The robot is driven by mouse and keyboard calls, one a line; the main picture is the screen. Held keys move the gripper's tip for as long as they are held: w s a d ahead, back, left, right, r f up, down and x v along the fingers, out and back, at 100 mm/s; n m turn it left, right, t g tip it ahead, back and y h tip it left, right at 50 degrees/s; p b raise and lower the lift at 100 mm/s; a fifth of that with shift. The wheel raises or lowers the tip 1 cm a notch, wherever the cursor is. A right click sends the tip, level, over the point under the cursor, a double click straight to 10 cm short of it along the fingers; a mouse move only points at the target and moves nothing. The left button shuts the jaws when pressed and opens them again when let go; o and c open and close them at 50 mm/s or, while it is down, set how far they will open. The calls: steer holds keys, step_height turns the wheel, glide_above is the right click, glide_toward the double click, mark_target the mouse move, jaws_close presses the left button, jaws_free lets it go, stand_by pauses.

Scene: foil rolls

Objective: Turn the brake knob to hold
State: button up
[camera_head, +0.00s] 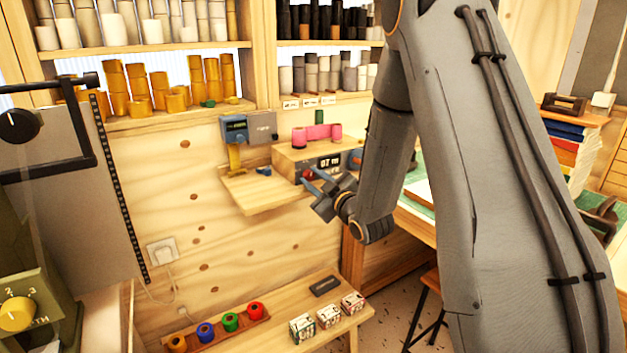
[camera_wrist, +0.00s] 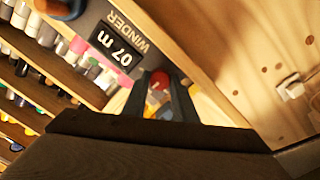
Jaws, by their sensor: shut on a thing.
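The winder (camera_head: 296,158) is a wooden box with a dark front panel, on a wall shelf in the head view. Its display (camera_head: 329,162) reads 07 m, and the panel lettering WINDER (camera_wrist: 128,32) shows upside down in the wrist view. A red knob (camera_wrist: 158,79), which looks like the brake knob, sits low on this panel. My gripper (camera_head: 312,179) is at the panel, its fingers on either side of the knob and shut on it. The fingers (camera_wrist: 159,92) hide the knob's sides. No brake marking or pointer is readable, so the knob's setting cannot be told.
Shelves of foil rolls (camera_head: 125,85) are above. A low bench (camera_head: 285,330) holds coloured rolls and small boxes.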

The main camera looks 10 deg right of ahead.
steer(key=m, duration=0.5)
steer(key=shift+d+m+b, duration=0.1)
steer(key=shift+m+b, duration=0.3)
steer(key=m, duration=0.5)
steer(key=shift+g, duration=0.3)
steer(key=o, duration=1)
steer(key=shift+o, duration=0.2)
steer(key=b+v, duration=0.2)
steer(key=v, duration=0.5)
steer(key=shift+s+d, duration=0.15)
steer(key=shift+s, duration=0.2)
